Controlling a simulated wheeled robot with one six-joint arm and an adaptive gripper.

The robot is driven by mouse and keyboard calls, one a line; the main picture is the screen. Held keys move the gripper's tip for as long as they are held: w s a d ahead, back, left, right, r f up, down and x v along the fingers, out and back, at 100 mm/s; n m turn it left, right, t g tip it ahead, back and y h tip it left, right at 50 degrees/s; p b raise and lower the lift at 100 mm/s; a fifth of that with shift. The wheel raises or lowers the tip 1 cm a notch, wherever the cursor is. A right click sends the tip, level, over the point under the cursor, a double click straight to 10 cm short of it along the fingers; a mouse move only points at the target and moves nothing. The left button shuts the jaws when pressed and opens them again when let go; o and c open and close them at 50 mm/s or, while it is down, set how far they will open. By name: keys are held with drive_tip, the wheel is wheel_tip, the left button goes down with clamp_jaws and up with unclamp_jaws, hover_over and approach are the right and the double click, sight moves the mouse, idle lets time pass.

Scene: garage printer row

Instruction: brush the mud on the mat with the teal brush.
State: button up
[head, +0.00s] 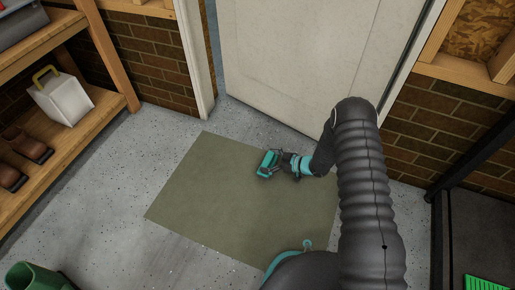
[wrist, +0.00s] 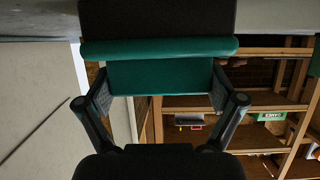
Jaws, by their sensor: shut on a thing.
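The teal brush (head: 266,161) is in my gripper (head: 276,163), low over the right half of the mat. In the wrist view the brush (wrist: 160,76) fills the space between the two fingers of my gripper (wrist: 162,92), with a teal bar and a dark block above it in the picture. The olive-green mat (head: 200,190) lies flat on the floor in front of the door. I cannot make out mud on its visible part; my arm hides its right side. I cannot tell whether the brush touches the mat.
A pale door (head: 300,60) stands behind the mat. A wooden shelf (head: 95,115) at the left bears a white container (head: 62,98) and brown shoes (head: 25,145). A green boot-like thing (head: 35,278) is at the lower left. Bare floor (head: 110,185) lies left of the mat.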

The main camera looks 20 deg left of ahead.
drive_tip(key=shift+s+d, duration=0.15)
drive_tip(key=shift+d, duration=1.75)
drive_tip(key=shift+a, duration=0.1)
drive_tip(key=shift+w+a, duration=0.15)
drive_tip(key=shift+a, duration=1.95)
drive_tip(key=shift+w+a, duration=0.1)
drive_tip(key=shift+a, duration=2)
drive_tip(key=shift+a+r, duration=0.1)
drive_tip(key=shift+r, duration=0.25)
wheel_tip(320, 180, up, 7)
drive_tip(key=p, duration=0.3)
drive_tip(key=shift+r+p, duration=0.2)
drive_tip(key=shift+p, duration=0.2)
